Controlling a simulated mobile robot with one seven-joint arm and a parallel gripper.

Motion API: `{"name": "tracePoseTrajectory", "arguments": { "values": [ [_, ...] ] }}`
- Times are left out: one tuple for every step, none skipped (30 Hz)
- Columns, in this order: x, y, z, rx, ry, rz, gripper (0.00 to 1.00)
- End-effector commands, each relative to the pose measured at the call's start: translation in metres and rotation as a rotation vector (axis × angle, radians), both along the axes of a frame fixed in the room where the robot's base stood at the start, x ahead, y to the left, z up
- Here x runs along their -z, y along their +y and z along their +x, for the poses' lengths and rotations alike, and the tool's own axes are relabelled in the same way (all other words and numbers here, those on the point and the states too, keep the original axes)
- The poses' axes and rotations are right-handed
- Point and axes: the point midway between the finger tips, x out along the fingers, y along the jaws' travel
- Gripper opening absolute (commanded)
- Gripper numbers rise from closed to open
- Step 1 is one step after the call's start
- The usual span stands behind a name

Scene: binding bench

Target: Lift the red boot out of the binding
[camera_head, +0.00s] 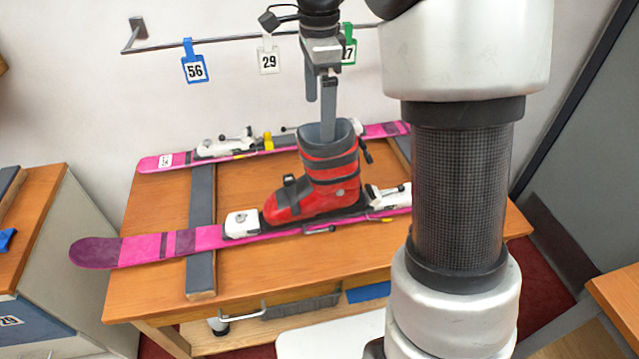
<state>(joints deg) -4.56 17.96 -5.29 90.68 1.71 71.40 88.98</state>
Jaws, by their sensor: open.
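The red boot (320,182) stands upright in the binding of the nearer pink ski, its toe pointing left. The white toe piece (242,223) of the binding is at the boot's toe and the white heel piece (388,196) is behind its heel. The nearer pink ski (140,249) lies across the bench. My gripper (321,115) points down at the boot's dark cuff, open. One finger reaches down in front of or into the cuff opening; the other is behind it, to the left. I cannot tell whether either finger touches the boot.
A second pink ski (375,131) with an empty white binding lies at the back. Both skis rest on dark supports (201,205) on the wooden bench (260,270). Numbered tags, including a blue one (194,66), hang from a wall rail (230,39). The bench's front left is clear.

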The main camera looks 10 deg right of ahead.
Motion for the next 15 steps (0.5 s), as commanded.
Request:
{"name": "tracePoseTrajectory", "arguments": {
  "values": [
    [0.003, 0.0, 0.0, 0.0, 0.003, 0.0, 1.0],
    [0.006, -0.001, 0.0, 0.0, 0.004, 0.0, 1.0],
    [0.011, -0.001, 0.002, 0.001, 0.004, 0.0, 1.0],
    [0.015, -0.002, 0.002, 0.001, 0.004, 0.0, 1.0],
    [0.02, -0.002, 0.003, 0.001, 0.005, 0.0, 1.0],
    [0.027, -0.003, 0.005, 0.001, 0.005, 0.0, 1.0],
    [0.031, -0.004, 0.006, 0.002, 0.006, 0.0, 1.0],
    [0.036, -0.004, 0.006, 0.001, 0.004, 0.0, 1.0],
    [0.041, -0.003, 0.006, 0.001, 0.004, 0.0, 1.0],
    [0.044, -0.003, 0.006, 0.001, 0.003, 0.0, 1.0],
    [0.047, -0.003, 0.006, 0.0, 0.002, 0.0, 1.0],
    [0.05, -0.003, 0.006, 0.0, 0.003, 0.0, 1.0],
    [0.051, -0.003, 0.006, 0.0, 0.002, 0.0, 1.0],
    [0.052, -0.003, 0.006, 0.0, 0.002, 0.0, 1.0],
    [0.052, -0.003, 0.006, 0.0, 0.001, 0.0, 1.0]
  ]
}}
